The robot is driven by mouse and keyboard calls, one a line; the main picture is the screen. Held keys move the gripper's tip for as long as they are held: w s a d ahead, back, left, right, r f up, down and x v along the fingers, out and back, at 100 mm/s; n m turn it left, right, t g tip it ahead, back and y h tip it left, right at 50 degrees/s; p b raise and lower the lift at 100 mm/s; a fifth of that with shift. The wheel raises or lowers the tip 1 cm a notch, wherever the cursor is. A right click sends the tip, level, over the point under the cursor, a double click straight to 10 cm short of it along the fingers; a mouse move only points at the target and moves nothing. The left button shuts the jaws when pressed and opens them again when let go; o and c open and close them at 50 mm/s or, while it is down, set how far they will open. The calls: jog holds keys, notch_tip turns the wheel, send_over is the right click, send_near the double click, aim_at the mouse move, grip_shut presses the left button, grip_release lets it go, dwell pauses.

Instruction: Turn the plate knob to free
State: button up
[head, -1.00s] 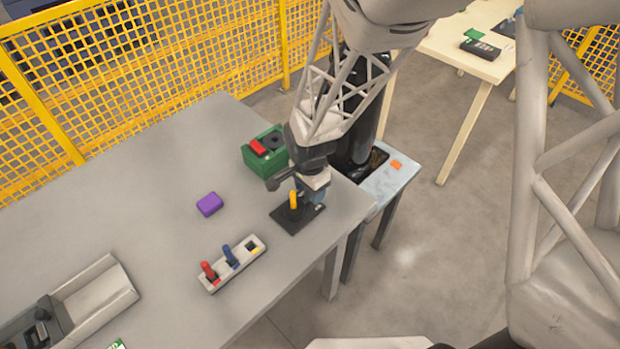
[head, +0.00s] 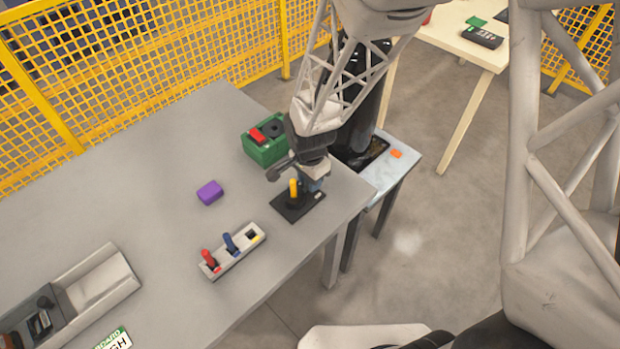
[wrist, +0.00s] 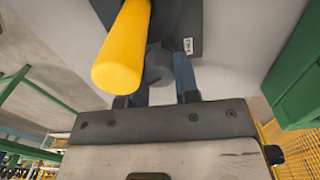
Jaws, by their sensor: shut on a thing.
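The black plate (head: 291,211) lies near the right edge of the grey table, with a yellow upright handle (head: 293,189) on it. In the wrist view the yellow handle (wrist: 120,62) stands close to the camera, left of my fingers. A dark round knob (wrist: 158,66) shows between the two blue fingers of my gripper (wrist: 160,82). In the head view my gripper (head: 316,182) is low over the plate, just right of the yellow handle. It is shut on the knob, which the fingers partly hide. A small white label (wrist: 188,45) is on the plate; I cannot read it surely.
A green box (head: 264,152) with a red part stands just behind the plate. A purple block (head: 209,192) and a grey holder (head: 238,255) with red and blue pegs are to the left. A grey tray (head: 100,290) is at front left. Yellow mesh fencing (head: 150,60) stands behind.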

jog(key=shift+n, duration=0.3)
jog(key=n, duration=0.3)
jog(key=shift+n, duration=0.4)
jog(key=n, duration=0.4)
jog(key=shift+n, duration=0.4)
jog(key=o, duration=0.9)
jog(key=shift+a+m, duration=0.1)
jog(key=shift+m, duration=0.3)
